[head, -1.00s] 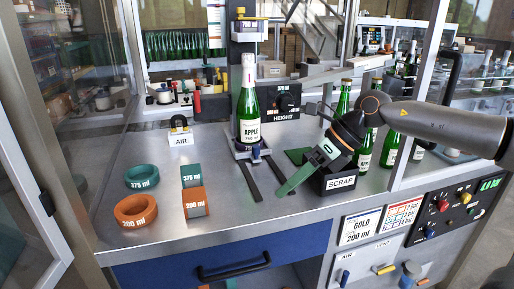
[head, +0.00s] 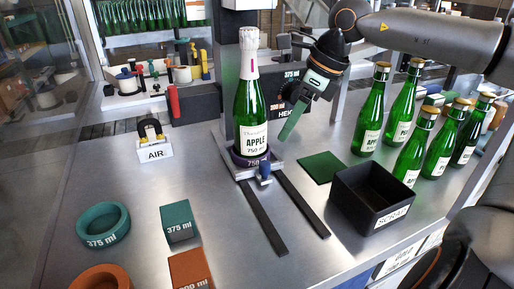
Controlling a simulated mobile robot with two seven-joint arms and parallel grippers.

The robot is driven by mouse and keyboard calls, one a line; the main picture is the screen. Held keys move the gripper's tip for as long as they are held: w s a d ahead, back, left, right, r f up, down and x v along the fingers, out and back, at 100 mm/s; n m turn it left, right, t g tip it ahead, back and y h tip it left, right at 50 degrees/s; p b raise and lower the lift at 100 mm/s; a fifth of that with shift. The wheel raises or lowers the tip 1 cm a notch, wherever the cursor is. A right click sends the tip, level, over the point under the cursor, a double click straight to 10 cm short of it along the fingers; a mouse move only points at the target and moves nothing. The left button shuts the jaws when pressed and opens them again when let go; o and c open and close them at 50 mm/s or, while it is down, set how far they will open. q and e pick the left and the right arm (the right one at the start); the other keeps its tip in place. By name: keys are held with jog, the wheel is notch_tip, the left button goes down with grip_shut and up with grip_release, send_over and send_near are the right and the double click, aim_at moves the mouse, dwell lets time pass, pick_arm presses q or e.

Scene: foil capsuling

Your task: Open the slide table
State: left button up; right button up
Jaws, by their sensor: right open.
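The slide table (head: 239,173) is a small metal plate at the back ends of two dark rails (head: 262,222) that run toward the front. A green APPLE 750 ml bottle (head: 250,105) with a white capsule stands upright on it in a dark purple ring (head: 250,160). A small blue knob (head: 265,171) is at the plate's front edge. My right gripper (head: 289,122) is open and empty, to the right of the bottle, with green fingers pointing down-left. It partly covers the height unit (head: 292,100). My left gripper is out of view.
A black SCRAP bin (head: 375,197) and green pad (head: 321,167) lie right of the rails, with several bottles (head: 410,155) beyond. The bench between is clear.

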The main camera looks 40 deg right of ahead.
aim_at(266, 164)
jog(key=x, duration=1.2)
jog(key=shift+w+a+f, duration=0.1)
jog(key=shift+w, duration=0.15)
grip_shut()
dwell(1.1)
